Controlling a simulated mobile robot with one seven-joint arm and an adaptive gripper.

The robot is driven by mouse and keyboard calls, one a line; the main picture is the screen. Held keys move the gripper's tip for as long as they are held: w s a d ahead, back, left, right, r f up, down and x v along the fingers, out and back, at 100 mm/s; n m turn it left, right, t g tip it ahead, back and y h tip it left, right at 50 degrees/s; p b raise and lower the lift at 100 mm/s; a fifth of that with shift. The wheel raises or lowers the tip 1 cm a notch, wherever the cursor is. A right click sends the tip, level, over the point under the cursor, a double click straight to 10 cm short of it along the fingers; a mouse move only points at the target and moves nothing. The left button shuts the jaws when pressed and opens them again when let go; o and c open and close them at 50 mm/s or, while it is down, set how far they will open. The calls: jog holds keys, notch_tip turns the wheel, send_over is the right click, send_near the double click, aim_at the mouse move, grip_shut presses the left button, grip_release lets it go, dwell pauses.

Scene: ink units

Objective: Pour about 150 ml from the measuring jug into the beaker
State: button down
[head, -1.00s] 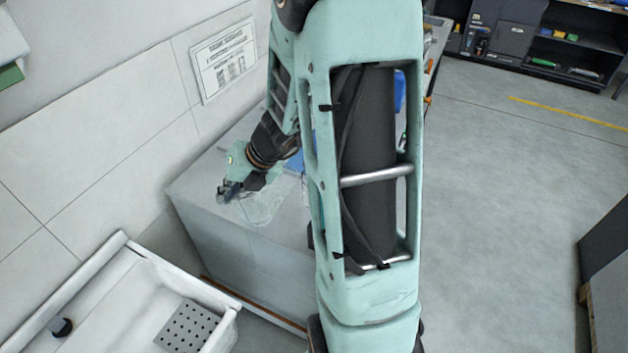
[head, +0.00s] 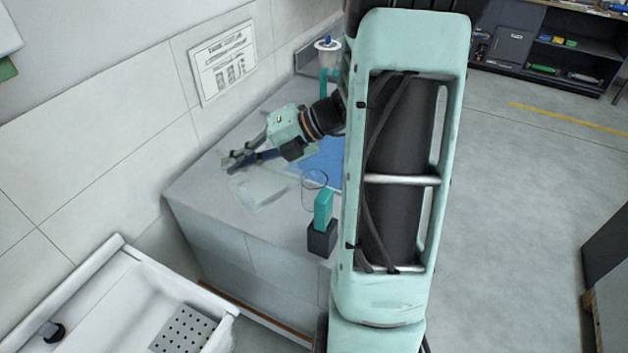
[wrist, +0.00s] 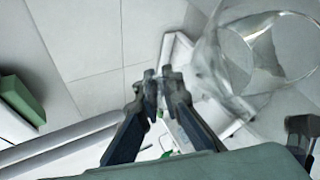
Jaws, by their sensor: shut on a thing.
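My gripper (head: 236,163) is shut on the clear measuring jug (head: 259,189), which hangs just below and right of the fingers over the bench. The jug's body looks tilted; the exact grip point is hard to see. In the wrist view, my gripper (wrist: 161,88) has its fingertips close together, and the see-through jug (wrist: 207,62) fills the upper right. Its liquid level cannot be read. A clear cylinder, likely the beaker (head: 314,178), stands right of the jug on the bench, partly behind a teal object.
The teal object (head: 323,208) stands in a dark block (head: 322,238) at the bench's front. A blue mat (head: 322,165) lies behind the beaker. A teal stand (head: 325,82) is at the back. The wall (head: 120,130) is close on the left; a white sink (head: 130,300) is below.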

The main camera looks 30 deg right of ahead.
jog(key=shift+d+r+y, duration=0.2)
jog(key=shift+r+y, duration=0.1)
jog(key=shift+d+r+b, duration=0.15)
jog(key=shift+b, duration=0.15)
jog(key=shift+s+d+r+m+t+y+b, duration=0.1)
jog(key=shift+d+r+m+t+y+b, duration=0.2)
jog(key=shift+d+r+y+b, duration=0.5)
jog(key=shift+r+p, duration=0.3)
jog(key=shift+s+d+r+y+p, duration=0.1)
jog(key=shift+d+r+y+p, duration=0.15)
jog(key=shift+d+p, duration=0.3)
jog(key=shift+s+d+r+y+p, duration=0.15)
jog(key=shift+d+r+p, duration=0.15)
jog(key=shift+d+p, duration=0.2)
dwell(0.5)
jog(key=shift+w+r+p, duration=0.1)
jog(key=shift+r+p, duration=0.05)
jog(key=shift+p, duration=0.15)
jog(key=shift+d+r+m+t+y+p, duration=0.4)
jog(key=shift+d+r+y+p, duration=0.25)
jog(key=shift+p, duration=0.4)
dwell(0.7)
